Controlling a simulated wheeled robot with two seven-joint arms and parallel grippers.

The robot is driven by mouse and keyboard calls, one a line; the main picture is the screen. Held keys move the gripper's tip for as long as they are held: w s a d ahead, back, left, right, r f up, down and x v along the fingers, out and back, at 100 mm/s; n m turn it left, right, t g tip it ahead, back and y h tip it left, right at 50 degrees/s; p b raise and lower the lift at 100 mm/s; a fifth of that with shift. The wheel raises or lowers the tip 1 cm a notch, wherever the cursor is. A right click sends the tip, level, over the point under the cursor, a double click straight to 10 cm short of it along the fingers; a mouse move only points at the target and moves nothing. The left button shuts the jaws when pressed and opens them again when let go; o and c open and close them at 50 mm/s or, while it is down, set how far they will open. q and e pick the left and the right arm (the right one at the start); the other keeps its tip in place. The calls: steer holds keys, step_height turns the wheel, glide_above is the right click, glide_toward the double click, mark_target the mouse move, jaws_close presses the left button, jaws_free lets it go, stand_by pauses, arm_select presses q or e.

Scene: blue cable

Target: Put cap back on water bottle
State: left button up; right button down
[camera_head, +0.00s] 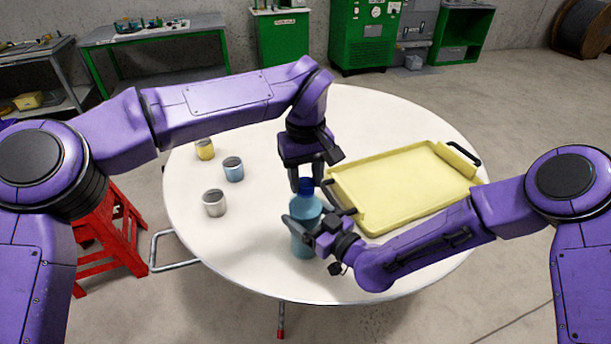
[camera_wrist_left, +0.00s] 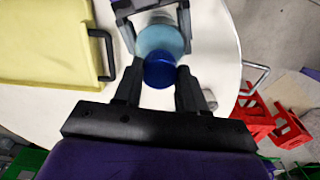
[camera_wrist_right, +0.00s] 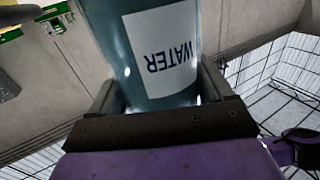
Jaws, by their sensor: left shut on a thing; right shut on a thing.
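The water bottle (camera_head: 304,240) is teal and stands upright near the front middle of the round table. Its white "WATER" label (camera_wrist_right: 163,50) fills much of the right wrist view. My right gripper (camera_head: 303,226) is shut around the bottle's body from the right. The dark blue cap (camera_head: 306,186) is at the bottle's top. My left gripper (camera_head: 306,180) points down from above and is shut on the cap. In the left wrist view, the cap (camera_wrist_left: 160,71) sits between the fingertips over the bottle's top. Whether the cap is seated on the neck cannot be told.
A yellow tray (camera_head: 400,180) with dark handles lies right of the bottle. A red stool (camera_head: 110,235) stands left of the table.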

arm_select(q)
steer(key=m, duration=0.6)
